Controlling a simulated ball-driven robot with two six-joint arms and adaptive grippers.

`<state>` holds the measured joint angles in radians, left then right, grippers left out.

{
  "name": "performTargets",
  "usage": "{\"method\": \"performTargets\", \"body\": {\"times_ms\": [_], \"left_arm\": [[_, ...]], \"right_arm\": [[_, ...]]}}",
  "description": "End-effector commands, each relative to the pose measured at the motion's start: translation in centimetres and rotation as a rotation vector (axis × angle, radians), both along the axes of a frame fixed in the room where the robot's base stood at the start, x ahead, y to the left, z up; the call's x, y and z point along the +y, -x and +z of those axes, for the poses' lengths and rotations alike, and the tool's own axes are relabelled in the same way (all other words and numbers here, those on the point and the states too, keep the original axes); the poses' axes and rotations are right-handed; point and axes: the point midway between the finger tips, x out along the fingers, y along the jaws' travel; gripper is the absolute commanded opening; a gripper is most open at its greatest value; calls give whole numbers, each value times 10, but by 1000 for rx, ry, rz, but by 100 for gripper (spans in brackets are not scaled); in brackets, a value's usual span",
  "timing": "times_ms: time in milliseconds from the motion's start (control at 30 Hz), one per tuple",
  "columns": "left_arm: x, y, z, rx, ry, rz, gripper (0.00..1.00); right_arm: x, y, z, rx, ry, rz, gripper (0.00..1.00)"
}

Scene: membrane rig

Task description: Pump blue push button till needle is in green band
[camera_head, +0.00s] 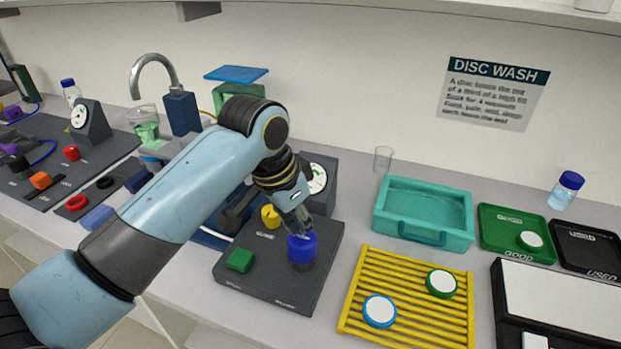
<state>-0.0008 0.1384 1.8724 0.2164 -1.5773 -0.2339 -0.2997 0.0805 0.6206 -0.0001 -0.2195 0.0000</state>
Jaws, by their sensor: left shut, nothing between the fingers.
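The blue push button (301,247) stands upright on a dark control panel (263,283) in the middle of the bench. My left gripper (304,232) is shut and empty, pointing down with its tips at the top of the button. I cannot tell whether the tips press on it or hover just above. The gauge (318,178) stands at the back of the panel. My left gripper and wrist hide part of its dial, so its needle and green band cannot be read. My right gripper is not in view.
The panel also holds a green button (239,260) and a yellow knob (270,216). A yellow rack (357,301) with two discs lies to the right, a teal tub (396,194) behind it. A second panel (40,190) with its own gauge is at left.

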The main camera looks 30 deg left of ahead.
Motion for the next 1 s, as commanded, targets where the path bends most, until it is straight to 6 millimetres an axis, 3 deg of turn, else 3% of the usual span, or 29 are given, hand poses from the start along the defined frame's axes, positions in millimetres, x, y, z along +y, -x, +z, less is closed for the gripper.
{"method": "performTargets", "body": {"times_ms": [633,767,1000], "left_arm": [[0,1,-41,2,0,0,0],[0,1,-36,2,0,0,0],[0,0,-10,0,0,0,0]], "right_arm": [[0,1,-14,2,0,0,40],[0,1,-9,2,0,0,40],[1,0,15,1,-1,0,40]]}}
